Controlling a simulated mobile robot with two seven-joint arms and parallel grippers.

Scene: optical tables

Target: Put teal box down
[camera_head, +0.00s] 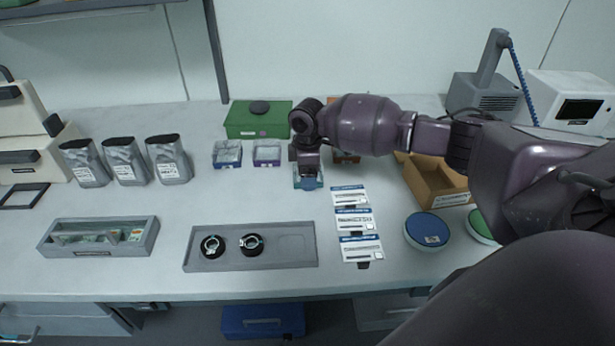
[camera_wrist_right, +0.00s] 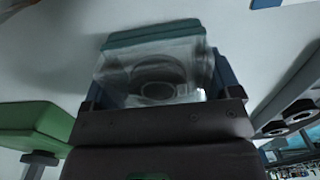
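The teal box (camera_head: 308,184) has a teal base and a clear upper part, with a dark ring shape inside. In the head view it is at or just above the tabletop, mostly hidden under my right gripper (camera_head: 307,170); I cannot tell whether it touches the table. In the right wrist view the teal box (camera_wrist_right: 152,38) lies between the fingers of my right gripper (camera_wrist_right: 160,90), which appears shut on it from above. My left gripper is not in view.
Labelled cards (camera_head: 353,222) lie to the right front. A grey tray (camera_head: 290,252) with two black rings is in front. Bare table (camera_head: 240,198) lies between.

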